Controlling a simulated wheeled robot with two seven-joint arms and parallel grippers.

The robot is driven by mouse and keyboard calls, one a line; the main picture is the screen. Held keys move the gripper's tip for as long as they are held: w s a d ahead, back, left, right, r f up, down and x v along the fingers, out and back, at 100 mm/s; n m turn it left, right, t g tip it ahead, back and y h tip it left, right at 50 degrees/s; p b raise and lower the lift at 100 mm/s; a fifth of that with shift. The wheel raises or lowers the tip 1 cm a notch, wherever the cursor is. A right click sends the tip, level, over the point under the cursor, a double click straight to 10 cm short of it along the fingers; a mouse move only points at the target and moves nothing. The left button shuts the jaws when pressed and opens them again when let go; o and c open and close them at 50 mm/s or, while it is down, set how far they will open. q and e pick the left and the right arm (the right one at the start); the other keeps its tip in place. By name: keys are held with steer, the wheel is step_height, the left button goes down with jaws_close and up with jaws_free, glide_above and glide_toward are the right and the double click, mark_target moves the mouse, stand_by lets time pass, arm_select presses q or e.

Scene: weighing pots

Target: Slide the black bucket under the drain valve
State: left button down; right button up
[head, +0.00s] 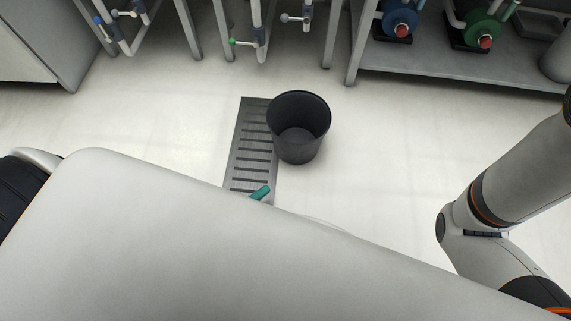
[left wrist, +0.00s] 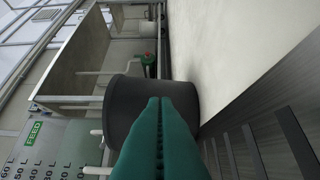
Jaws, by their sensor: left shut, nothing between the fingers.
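The black bucket (head: 298,140) stands upright and empty on the floor, partly over the right side of a slotted floor grate (head: 232,180). My left gripper (head: 260,193) shows only as a teal fingertip over the near end of the grate, nearer to me than the bucket; my arm hides the rest. In the left wrist view, its teal fingers (left wrist: 159,125) are shut and empty, in front of the bucket's side (left wrist: 125,97). I cannot tell whether they touch it. Pipes with a green-handled valve (head: 233,41) hang beyond the bucket; I cannot tell which valve is the drain valve. My right gripper is out of view.
Metal stand legs (head: 222,30) rise at the back. A low grey shelf (head: 460,72) at the back right carries a blue pump (head: 400,20) and a green pump (head: 482,30). A grey cabinet (head: 45,45) stands at the back left. The floor around the bucket is clear.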

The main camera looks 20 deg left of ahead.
mark_target(294, 157)
arm_select(q)
steer(key=b+x, duration=0.1)
steer(key=x, duration=0.1)
steer(key=b+x, duration=0.1)
steer(key=x, duration=0.2)
steer(key=b+x, duration=0.1)
steer(key=x, duration=0.1)
steer(key=shift+w+d+f+b, duration=0.1)
steer(key=shift+w+f+b, duration=0.15)
steer(key=shift+f+b, duration=0.1)
steer(key=shift+w+a+b, duration=0.15)
steer(key=shift+w+b, duration=0.3)
steer(key=shift+w, duration=0.15)
steer(key=shift+w+a+b, duration=0.15)
steer(key=shift+w+b, duration=0.3)
steer(key=shift+w, duration=0.2)
steer(key=shift+w+a+r+b, duration=0.2)
steer(key=shift+w+b, duration=0.15)
steer(key=shift+w, duration=0.35)
steer(key=shift+r, duration=0.1)
